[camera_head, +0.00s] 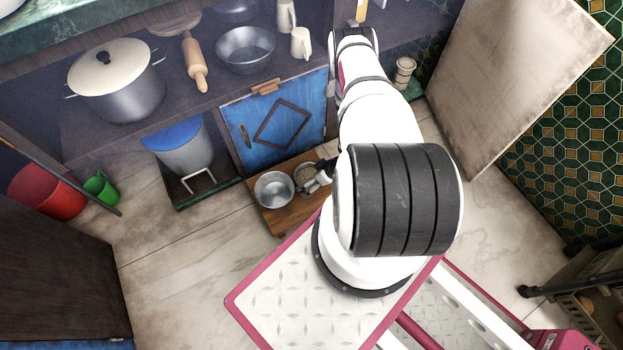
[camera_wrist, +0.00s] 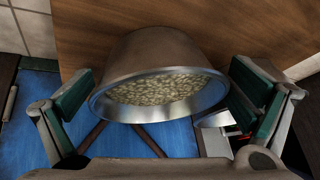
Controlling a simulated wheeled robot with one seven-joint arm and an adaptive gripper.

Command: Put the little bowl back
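A little metal bowl (camera_wrist: 160,105) with grainy, pale yellow-green contents fills the middle of the wrist view. In the head view the small bowl with grainy contents (camera_head: 305,177) is on the right part of a low wooden stool (camera_head: 276,222), partly hidden by my gripper (camera_head: 323,175). In the wrist view my gripper (camera_wrist: 160,80) is open, with one finger on each side of the bowl. Narrow gaps show between the pads and the rim, so no firm hold is visible. A larger empty metal bowl (camera_head: 274,189) stands on the stool's left.
A blue cabinet door (camera_head: 270,130) stands behind the stool. The shelf (camera_head: 215,95) above holds a lidded pot (camera_head: 120,85), a rolling pin (camera_head: 194,62), a large bowl (camera_head: 245,48) and white jugs (camera_head: 301,43).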

